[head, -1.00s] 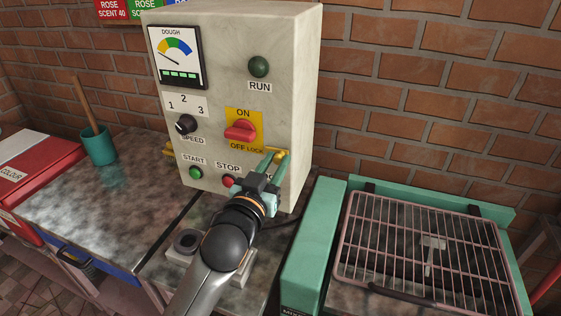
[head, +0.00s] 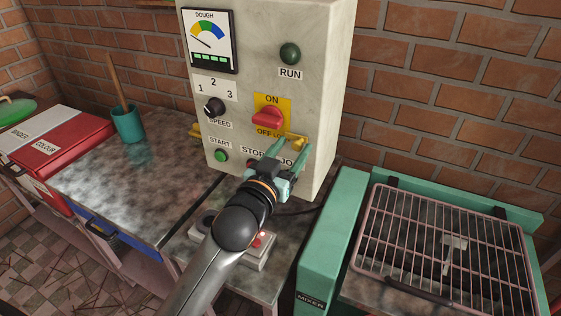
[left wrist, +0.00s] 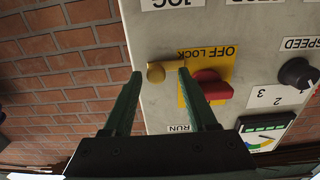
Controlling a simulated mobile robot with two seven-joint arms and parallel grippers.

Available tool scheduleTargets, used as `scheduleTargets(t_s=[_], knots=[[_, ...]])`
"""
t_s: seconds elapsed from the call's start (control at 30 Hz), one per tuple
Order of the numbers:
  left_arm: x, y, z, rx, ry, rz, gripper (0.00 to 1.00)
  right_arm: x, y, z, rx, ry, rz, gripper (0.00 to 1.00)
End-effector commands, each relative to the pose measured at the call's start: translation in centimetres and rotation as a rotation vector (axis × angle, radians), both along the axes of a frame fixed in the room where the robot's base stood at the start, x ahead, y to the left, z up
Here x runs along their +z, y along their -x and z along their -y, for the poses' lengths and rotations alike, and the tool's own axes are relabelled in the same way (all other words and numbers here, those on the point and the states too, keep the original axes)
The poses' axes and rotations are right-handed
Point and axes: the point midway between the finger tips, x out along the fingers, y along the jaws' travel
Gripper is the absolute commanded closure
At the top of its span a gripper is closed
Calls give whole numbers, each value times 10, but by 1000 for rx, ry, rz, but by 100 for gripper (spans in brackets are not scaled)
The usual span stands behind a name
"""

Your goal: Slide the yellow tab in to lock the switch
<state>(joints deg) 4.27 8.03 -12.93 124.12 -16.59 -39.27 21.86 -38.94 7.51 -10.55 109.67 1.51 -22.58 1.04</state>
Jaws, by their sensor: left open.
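The yellow tab (head: 297,139) is at the lower right of the switch's yellow plate on the front of the grey control box. It also shows in the left wrist view (left wrist: 156,72) with a rounded knob at its outer end. The red switch (head: 267,118) lies sideways above the OFF LOCK label; it shows in the left wrist view (left wrist: 212,87). My left gripper (head: 292,150) is open, its green fingers pointing at the panel. In the left wrist view (left wrist: 160,78) the fingertips lie on either side of the tab's knob. Contact cannot be told. My right gripper is not in view.
The grey control box (head: 327,110) carries a SPEED knob (head: 214,107), a green START button (head: 221,156) and a RUN lamp (head: 290,54). The left fingers partly cover the lower labels. A green mixer with a wire grille (head: 445,240) stands to the right.

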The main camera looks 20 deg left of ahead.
Motion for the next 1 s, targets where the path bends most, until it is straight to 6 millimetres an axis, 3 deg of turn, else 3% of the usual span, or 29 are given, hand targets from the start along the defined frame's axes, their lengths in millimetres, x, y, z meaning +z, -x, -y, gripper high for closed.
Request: scheduleTargets(t_s=[0.17,0.5,0.7,1.0], knots=[[-2,27,-1,0,1,-2,42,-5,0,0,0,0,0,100],[-3,99,-4,2,1,-3,42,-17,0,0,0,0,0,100],[3,111,-5,4,1,-4,42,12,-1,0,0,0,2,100],[0,120,-5,2,0,-1,42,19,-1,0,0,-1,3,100]])
